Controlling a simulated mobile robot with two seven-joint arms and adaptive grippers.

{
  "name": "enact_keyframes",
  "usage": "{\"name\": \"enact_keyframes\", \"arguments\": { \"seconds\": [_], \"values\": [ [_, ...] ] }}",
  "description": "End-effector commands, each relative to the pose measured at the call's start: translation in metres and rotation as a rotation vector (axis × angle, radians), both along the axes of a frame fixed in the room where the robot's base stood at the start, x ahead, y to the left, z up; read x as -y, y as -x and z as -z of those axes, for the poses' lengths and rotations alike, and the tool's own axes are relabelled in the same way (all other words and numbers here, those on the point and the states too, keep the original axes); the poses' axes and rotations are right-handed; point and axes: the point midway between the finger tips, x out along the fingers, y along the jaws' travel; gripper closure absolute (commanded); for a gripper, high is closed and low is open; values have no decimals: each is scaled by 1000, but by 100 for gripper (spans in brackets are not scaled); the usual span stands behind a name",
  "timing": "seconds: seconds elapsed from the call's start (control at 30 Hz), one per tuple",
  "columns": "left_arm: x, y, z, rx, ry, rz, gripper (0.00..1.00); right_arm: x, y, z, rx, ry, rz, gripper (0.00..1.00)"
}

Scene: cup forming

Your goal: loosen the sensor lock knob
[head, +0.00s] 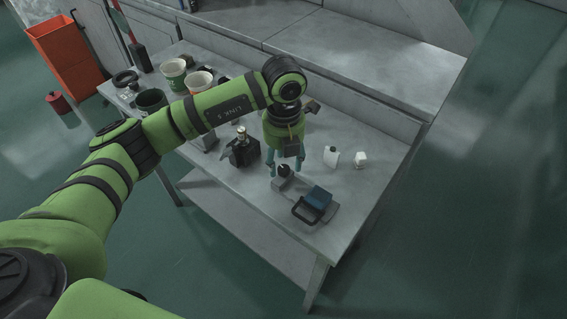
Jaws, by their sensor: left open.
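My left gripper (285,165) hangs from the left arm over the front part of the metal table, fingers pointing down. Its two teal fingers are apart, with nothing seen held between them. Just below and between the fingertips is a small black knob (284,171) on a low grey block (281,184); I cannot tell whether a finger touches it. A black device (244,153) with a brass-coloured top stands just left of the gripper. The picture is too small to tell for sure which part is the sensor lock knob. My right gripper does not show.
A white bottle (332,156) and white cube (361,159) stand right of the gripper. Several cups, including a green-white one (173,71), stand back left. An orange bin (66,54) is beyond the table.

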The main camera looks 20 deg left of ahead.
Motion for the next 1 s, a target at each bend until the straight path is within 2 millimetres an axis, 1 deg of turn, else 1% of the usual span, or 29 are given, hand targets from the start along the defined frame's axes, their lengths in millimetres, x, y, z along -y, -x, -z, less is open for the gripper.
{"name": "enact_keyframes", "arguments": {
  "seconds": [0.03, 0.2, 0.3, 0.43, 0.53, 0.63, 1.0],
  "values": [
    [0, -1, -12, 5, 2, 2, 48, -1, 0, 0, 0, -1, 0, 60],
    [0, -1, -50, 5, 1, 1, 48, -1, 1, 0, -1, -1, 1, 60],
    [0, 0, -69, 4, 1, 1, 48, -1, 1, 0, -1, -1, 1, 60],
    [0, 0, -88, 2, 0, 0, 48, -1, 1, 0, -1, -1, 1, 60],
    [0, 0, -96, 1, 0, 0, 48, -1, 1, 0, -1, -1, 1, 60],
    [0, 1, -100, -1, 0, 0, 48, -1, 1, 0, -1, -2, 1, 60],
    [0, 1, -100, -1, 0, 0, 48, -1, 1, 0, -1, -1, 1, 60]
  ]
}}
